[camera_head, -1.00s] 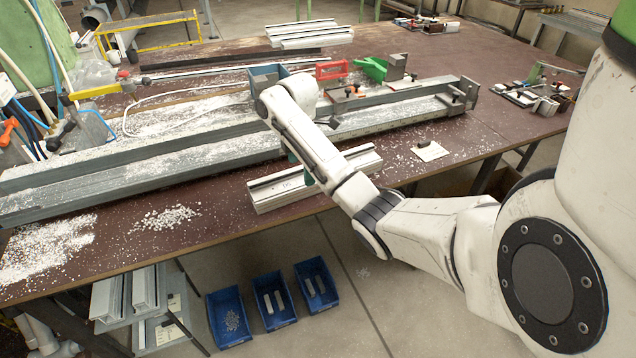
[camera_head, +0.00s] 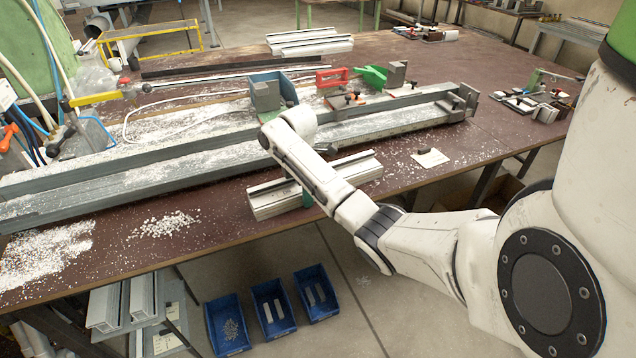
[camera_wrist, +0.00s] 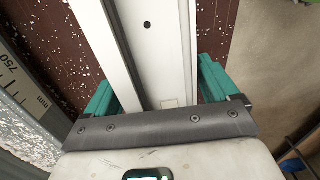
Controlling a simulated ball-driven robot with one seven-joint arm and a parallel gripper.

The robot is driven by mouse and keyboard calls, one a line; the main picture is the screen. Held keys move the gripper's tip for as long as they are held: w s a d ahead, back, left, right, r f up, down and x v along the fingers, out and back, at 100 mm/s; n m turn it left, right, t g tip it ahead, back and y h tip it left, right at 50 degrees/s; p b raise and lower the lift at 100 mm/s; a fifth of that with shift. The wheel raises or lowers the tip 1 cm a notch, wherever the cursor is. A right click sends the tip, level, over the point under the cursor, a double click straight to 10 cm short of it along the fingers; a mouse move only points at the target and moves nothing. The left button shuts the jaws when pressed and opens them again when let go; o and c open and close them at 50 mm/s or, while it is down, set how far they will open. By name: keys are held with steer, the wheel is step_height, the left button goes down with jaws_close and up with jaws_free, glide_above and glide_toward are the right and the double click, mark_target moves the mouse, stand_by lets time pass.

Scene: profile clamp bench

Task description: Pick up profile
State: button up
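The profile (camera_head: 274,202) is a pale, grooved aluminium length lying along the front edge of the brown bench, partly covered by my forearm in the head view. In the wrist view the profile (camera_wrist: 160,50) runs straight up the picture, with a small dark hole in its top face. My gripper (camera_wrist: 157,88) has its teal fingers on either side of the profile, straddling it. They look open, very close to its sides; contact is hard to judge. In the head view only a bit of a teal finger (camera_head: 307,199) shows beside the profile.
A long grey clamp rail (camera_head: 150,180) with chips lies just behind the profile. A blue box (camera_head: 285,86), a red clamp (camera_head: 331,77) and a green scoop (camera_head: 373,76) stand behind the rail. Blue bins (camera_head: 272,305) sit on the floor below the bench edge.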

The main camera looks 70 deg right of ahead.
steer(key=c, duration=1.1)
steer(key=shift+r, duration=0.15)
